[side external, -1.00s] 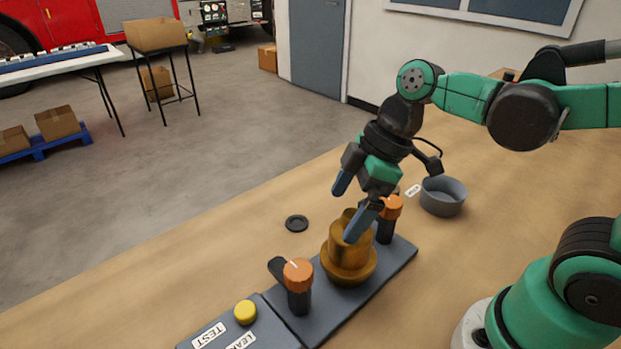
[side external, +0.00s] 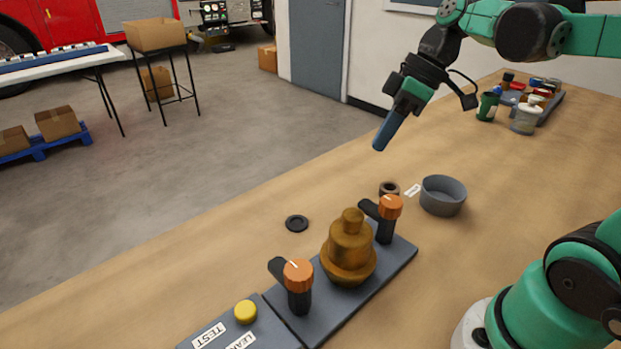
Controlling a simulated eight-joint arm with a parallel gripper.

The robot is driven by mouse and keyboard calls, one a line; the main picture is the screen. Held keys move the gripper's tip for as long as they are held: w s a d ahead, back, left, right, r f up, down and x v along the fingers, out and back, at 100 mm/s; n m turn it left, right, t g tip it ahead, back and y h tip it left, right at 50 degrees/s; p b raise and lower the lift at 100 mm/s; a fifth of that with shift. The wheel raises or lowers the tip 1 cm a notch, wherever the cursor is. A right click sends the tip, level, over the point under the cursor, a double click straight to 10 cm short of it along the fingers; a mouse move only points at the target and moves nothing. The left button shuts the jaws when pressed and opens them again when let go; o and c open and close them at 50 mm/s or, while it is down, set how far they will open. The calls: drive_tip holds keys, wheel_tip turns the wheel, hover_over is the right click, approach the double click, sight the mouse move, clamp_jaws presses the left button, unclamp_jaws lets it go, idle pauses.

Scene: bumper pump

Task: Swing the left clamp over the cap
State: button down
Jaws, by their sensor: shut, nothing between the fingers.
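The brass pump body (side external: 348,262) stands upright on a dark grey base plate (side external: 398,258), with the stepped brass cap (side external: 352,226) on top. The left clamp (side external: 298,275) is a black post with an orange knob, left of the body. Its black arm points up and left, away from the cap. The right clamp (side external: 389,210) is alike, beyond the body, and its arm also points up and left, not over the cap. My gripper (side external: 381,145) is shut and empty, high above the table and well clear of the pump and both clamps.
A yellow button (side external: 245,312) sits on the TEST/LEAK panel at the front. A black ring (side external: 297,223), a small brown ring (side external: 389,188) and a grey bowl (side external: 443,195) lie around the plate. Several bottles and a tray stand at the far right. The table's left part is clear.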

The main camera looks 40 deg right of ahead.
sight(378, 214)
drive_tip(key=s+d+m+t+y, duration=0.1)
drive_tip(key=s+d+m, duration=0.15)
drive_tip(key=d, duration=0.45)
drive_tip(key=s+d+m+t, duration=0.1)
drive_tip(key=d+m, duration=0.2)
drive_tip(key=d, duration=0.3)
drive_tip(key=x, duration=0.4)
drive_tip(key=d+f+x, duration=0.1)
drive_tip(key=x, duration=0.4)
drive_tip(key=s+d+x, duration=0.1)
drive_tip(key=x, duration=0.4)
drive_tip(key=shift+s+f, duration=0.1)
drive_tip(key=shift+f, duration=0.25)
drive_tip(key=a, duration=0.2)
drive_tip(key=shift+a, duration=1)
